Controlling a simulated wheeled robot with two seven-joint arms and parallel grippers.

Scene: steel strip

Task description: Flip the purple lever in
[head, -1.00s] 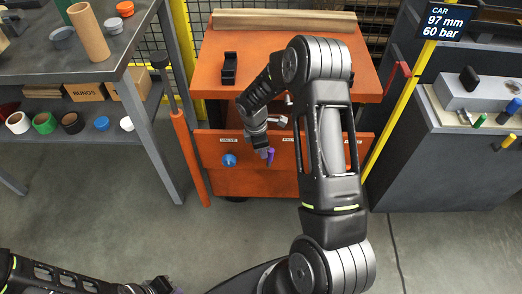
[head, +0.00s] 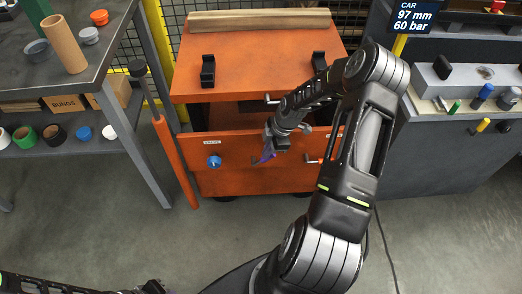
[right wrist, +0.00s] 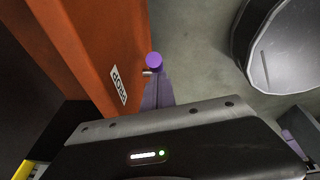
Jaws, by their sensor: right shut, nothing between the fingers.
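The purple lever (head: 267,152) is on the front panel of the orange cart (head: 235,182). In the right wrist view its round purple end (right wrist: 154,60) shows beside a short metal stub at the panel. My right gripper (head: 277,142) is shut and empty, right at the lever. Its narrow fingers (right wrist: 158,92) reach toward the purple end; I cannot tell whether they touch it. The lever's base is partly hidden by the gripper. My left gripper (head: 152,287) is at the bottom edge, mostly cut off, and its jaws cannot be made out.
A blue knob (head: 214,161) is left of the lever on the same panel. Metal handles (head: 312,160) stick out to the right. A grey shelf table (head: 60,70) stands at left, a dark bench (head: 430,150) at right. Open floor lies in front of the cart.

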